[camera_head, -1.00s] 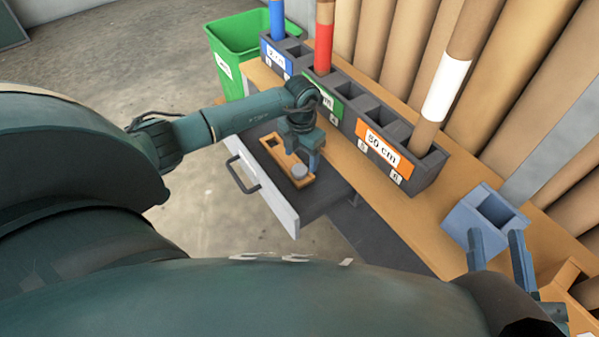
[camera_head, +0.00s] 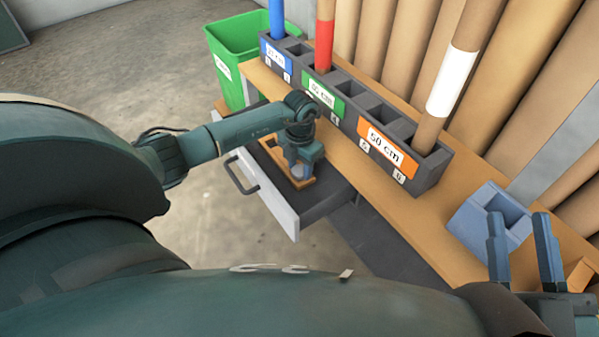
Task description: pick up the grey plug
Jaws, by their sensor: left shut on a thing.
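The grey plug (camera_head: 299,172) is at the near end of the wooden holder (camera_head: 303,184) inside the open drawer (camera_head: 322,205). It is mostly hidden by my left gripper (camera_head: 300,170), which comes down from above and is shut on it. I cannot tell whether the plug is still seated in the holder or lifted. My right gripper (camera_head: 519,215) is open and empty at the lower right, with its fingers apart, in front of the blue block.
A dark rack (camera_head: 432,170) with blue, green and orange labels holds upright tubes along the bench (camera_head: 400,208). A blue hollow block (camera_head: 468,222) stands on the bench at right. A green bin (camera_head: 233,45) stands behind the drawer. The drawer's handle side faces open floor.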

